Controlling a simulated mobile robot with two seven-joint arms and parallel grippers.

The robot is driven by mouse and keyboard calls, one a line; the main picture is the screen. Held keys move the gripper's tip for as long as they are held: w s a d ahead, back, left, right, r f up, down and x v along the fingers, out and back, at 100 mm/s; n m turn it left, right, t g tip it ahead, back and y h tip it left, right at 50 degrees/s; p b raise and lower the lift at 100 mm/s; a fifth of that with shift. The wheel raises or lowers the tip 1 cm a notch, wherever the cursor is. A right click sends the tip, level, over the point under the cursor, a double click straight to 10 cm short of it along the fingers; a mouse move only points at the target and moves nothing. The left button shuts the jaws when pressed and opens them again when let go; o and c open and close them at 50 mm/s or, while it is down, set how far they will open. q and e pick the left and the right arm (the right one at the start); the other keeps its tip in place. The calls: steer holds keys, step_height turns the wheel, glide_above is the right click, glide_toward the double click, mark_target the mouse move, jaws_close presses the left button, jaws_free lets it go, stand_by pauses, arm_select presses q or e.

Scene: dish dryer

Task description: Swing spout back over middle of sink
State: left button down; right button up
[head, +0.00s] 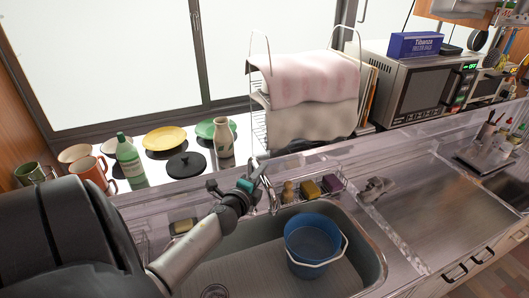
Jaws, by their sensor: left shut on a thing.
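The sink (374,262) is a grey steel basin in the lower middle of the head view. The metal spout (262,173) stands at the sink's back edge, left of the sponge rack. My left gripper (249,186) reaches in from the left over the back-left part of the sink and is shut on the spout. The gripper and wrist hide much of the spout, so its exact direction is hard to tell. My right gripper is not in view.
A blue bucket (312,238) with a white handle stands inside the sink. A wire rack with sponges (310,190) sits at the back edge. A dish rack with cloths (312,80) stands behind. A green bottle (129,160), mugs and plates are at left.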

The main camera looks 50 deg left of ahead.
arm_select(q)
steer(key=shift+w+r, duration=0.1)
steer(key=c, duration=0.7)
jaws_free()
steer(key=shift+s+d, duration=0.15)
steer(key=shift+s, duration=0.35)
steer(key=b+v, duration=0.1)
steer(key=v, duration=1.3)
steer(key=shift+s+d, duration=0.1)
